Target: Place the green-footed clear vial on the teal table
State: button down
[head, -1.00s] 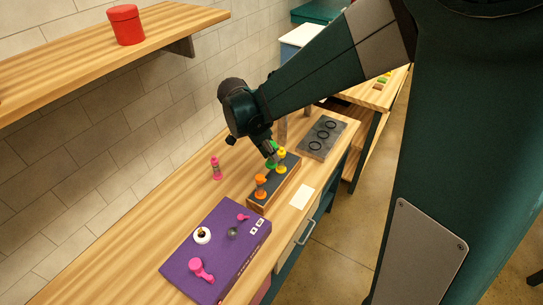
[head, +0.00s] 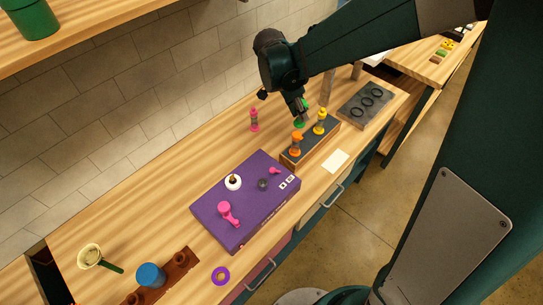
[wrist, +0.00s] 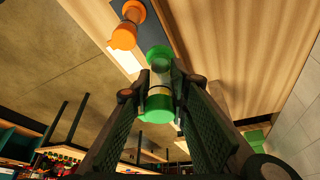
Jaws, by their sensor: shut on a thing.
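The green-footed clear vial (wrist: 160,85) is upright or nearly so between my fingers, with green at both ends and a clear middle. My gripper (wrist: 158,100) is shut on it. In the head view my gripper (head: 301,108) points down with the vial's green part (head: 299,121) below it, at the wall side of the dark rack (head: 318,146). The exact gap to the rack cannot be told. I cannot identify the teal table surely in the current views; a teal surface (wrist: 14,143) shows at the wrist view's left edge.
An orange vial (head: 296,144) and a yellow vial (head: 320,122) stand in the rack. A pink vial (head: 254,120) stands nearby. A purple box (head: 215,203) holds small items. A grey plate with rings (head: 345,110) lies beyond. The bench (head: 130,215) has bare wood near the wall.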

jog(key=s+a+f+n, duration=0.1)
jog(key=s+a+n, duration=0.1)
jog(key=a, duration=1.2)
jog(key=s+a+f+n+t+y+b, duration=0.1)
jog(key=s+a+f+n, duration=0.1)
jog(key=a, duration=1.2)
jog(key=s+a+f+n+t+y+b, duration=0.1)
jog(key=s+a+n, duration=0.3)
jog(key=a, duration=1)
jog(key=shift+s+a+f, duration=0.3)
jog(key=shift+s+f, duration=0.45)
jog(key=shift+s, duration=0.25)
jog(key=shift+f, duration=2.95)
jog(key=shift+f, duration=0.1)
jog(key=shift+f, duration=2)
jog(key=shift+f, duration=0.1)
